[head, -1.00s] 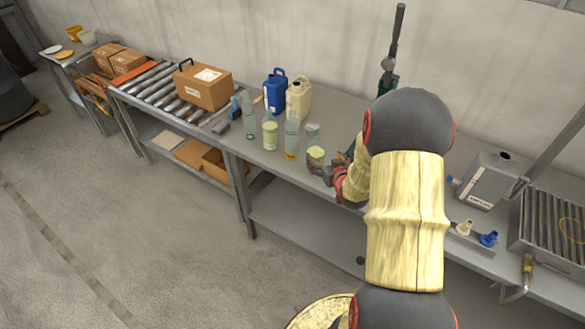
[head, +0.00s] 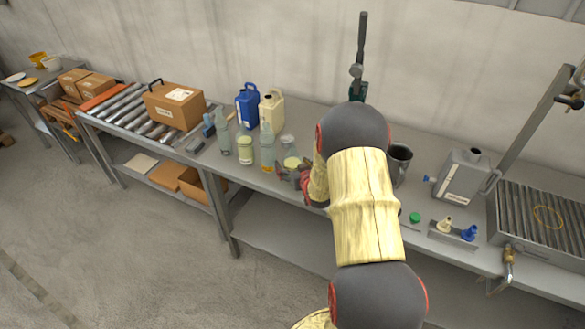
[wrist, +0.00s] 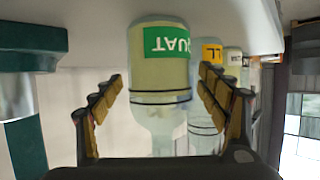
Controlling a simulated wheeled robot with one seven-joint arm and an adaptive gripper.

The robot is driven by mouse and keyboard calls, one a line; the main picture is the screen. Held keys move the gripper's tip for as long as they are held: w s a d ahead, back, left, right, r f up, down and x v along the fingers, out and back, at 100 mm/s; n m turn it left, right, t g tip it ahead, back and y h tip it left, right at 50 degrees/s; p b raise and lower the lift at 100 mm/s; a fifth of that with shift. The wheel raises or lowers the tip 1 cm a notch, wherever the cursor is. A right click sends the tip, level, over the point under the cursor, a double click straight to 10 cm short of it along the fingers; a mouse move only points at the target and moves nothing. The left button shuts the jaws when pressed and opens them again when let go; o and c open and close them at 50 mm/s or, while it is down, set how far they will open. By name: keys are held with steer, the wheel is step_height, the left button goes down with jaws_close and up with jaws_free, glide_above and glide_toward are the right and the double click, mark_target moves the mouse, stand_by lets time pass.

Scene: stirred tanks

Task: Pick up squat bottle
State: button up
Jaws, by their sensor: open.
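The squat bottle (wrist: 160,70) is clear, with pale yellow contents and a green label whose visible letters read "QUAT". It appears upside down in the wrist view, its base toward the bench at the top of the picture. My gripper (wrist: 159,88) is open, with one finger on each side of the bottle and gaps visible between them. In the head view the bottle (head: 291,161) stands near the front edge of the bench, partly hidden by my gripper (head: 284,173) and arm.
A bottle with a yellow label (head: 267,150), a jar (head: 245,150) and a clear bottle (head: 223,137) stand to the left. Blue (head: 247,106) and cream (head: 271,112) jugs stand behind. A dark mug (head: 399,163) and grey can (head: 462,175) are right of my arm.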

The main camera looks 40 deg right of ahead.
steer(key=shift+c, duration=0.8)
steer(key=c, duration=1.2)
steer(key=shift+c, duration=0.7)
steer(key=shift+r, duration=0.1)
